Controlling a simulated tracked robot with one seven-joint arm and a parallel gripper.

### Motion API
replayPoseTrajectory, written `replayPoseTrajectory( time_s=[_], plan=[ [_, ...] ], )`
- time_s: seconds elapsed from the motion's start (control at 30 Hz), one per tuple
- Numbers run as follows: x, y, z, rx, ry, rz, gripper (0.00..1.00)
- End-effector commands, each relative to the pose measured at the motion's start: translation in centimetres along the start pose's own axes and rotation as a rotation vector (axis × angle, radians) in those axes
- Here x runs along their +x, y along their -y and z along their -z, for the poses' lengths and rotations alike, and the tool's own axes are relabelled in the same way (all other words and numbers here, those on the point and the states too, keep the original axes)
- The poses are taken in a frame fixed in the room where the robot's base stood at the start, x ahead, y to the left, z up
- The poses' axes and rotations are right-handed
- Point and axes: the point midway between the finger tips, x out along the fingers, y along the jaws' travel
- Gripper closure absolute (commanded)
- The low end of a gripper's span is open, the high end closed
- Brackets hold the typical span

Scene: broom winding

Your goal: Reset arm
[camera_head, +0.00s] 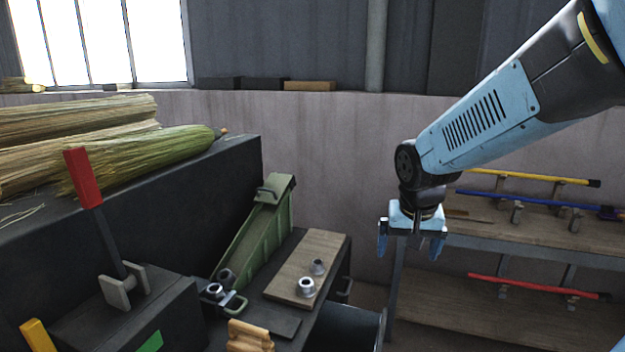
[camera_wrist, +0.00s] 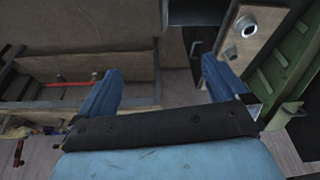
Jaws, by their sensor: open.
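My gripper (camera_head: 411,246) hangs at the end of the light blue arm, pointing down, in front of the back wall and left of the shelf rack. In the wrist view its two blue fingers (camera_wrist: 158,90) stand wide apart with nothing between them. Below and to the left in the head view is a workbench with a wooden board (camera_head: 285,279) carrying metal fittings (camera_head: 306,287). The board also shows in the wrist view (camera_wrist: 235,60). My gripper is apart from all of these.
A shelf rack (camera_head: 470,229) with yellow, blue and red handles stands right. A green chute (camera_head: 260,230) rises behind the bench. A red-handled lever (camera_head: 84,178) and straw bundles (camera_head: 150,150) are at the left. Free air surrounds my gripper.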

Motion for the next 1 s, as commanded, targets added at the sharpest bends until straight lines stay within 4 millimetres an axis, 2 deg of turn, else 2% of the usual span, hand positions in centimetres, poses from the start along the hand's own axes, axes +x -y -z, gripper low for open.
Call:
replayPoseTrajectory(
  time_s=[0.03,0.2,0.5,0.73,1.0],
  plan=[
    [-1.3,-0.6,-0.4,-0.006,-0.019,0.004,0.00],
    [-4.8,-2.4,-2.2,-0.039,-0.066,0.018,0.00],
    [-10.1,-5.1,-6.1,-0.103,-0.150,0.046,0.00],
    [-12.1,-6.1,-8.4,-0.140,-0.189,0.063,0.00],
    [-12.4,-6.3,-8.9,-0.150,-0.197,0.067,0.00]
  ],
)
